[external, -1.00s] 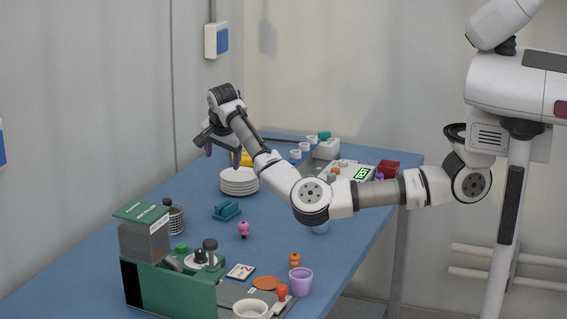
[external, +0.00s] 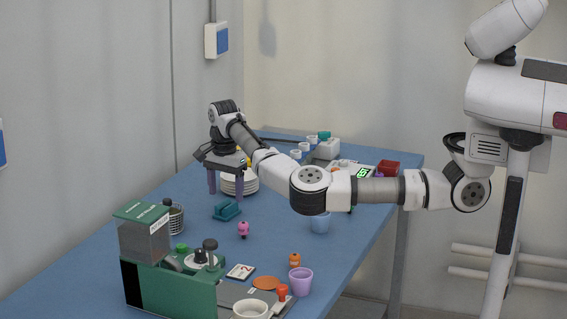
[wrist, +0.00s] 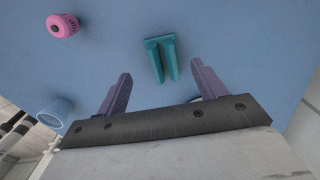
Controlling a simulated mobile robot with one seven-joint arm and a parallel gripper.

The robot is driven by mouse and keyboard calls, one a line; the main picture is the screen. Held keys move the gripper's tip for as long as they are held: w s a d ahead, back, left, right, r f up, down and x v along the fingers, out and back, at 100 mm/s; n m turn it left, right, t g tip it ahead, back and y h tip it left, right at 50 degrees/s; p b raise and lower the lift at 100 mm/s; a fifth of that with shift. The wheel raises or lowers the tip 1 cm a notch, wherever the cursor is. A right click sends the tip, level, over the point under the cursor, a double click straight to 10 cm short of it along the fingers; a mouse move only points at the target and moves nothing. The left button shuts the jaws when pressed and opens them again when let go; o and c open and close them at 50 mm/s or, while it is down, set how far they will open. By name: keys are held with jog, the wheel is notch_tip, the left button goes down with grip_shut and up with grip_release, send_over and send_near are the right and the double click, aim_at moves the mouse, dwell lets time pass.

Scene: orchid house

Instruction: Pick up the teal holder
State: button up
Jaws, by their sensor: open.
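The teal holder (external: 227,211) lies on the blue table, in front of a stack of white plates. In the wrist view the teal holder (wrist: 161,59) shows two parallel upright walls with a slot between them. It sits beyond the fingertips, roughly between the two fingers but a little nearer the right one. My gripper (external: 226,196) is open and empty, pointing down above the table by the holder and the plates. Its two purple fingers show wide apart in the wrist view (wrist: 160,70). The fingers do not visibly touch the holder.
White plates (external: 250,184) stand close behind my gripper. A pink item (external: 243,229) is near the holder and shows in the wrist view (wrist: 62,26). A blue cup (external: 320,223) is to the right. A green machine (external: 172,290) stands in front.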

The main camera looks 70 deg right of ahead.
aim_at(226, 204)
jog(key=shift+w+d+f+p, duration=0.15)
jog(key=shift+f+p, duration=0.1)
jog(key=shift+f, duration=0.65)
jog(key=shift+d+f+p, duration=0.1)
jog(key=shift+f+p, duration=0.1)
jog(key=shift+f, duration=0.65)
jog(key=shift+w+d+f+p, duration=0.15)
jog(key=shift+f+p, duration=0.1)
jog(key=shift+f, duration=0.65)
jog(key=shift+s, duration=0.1)
jog(key=c, duration=1.2)
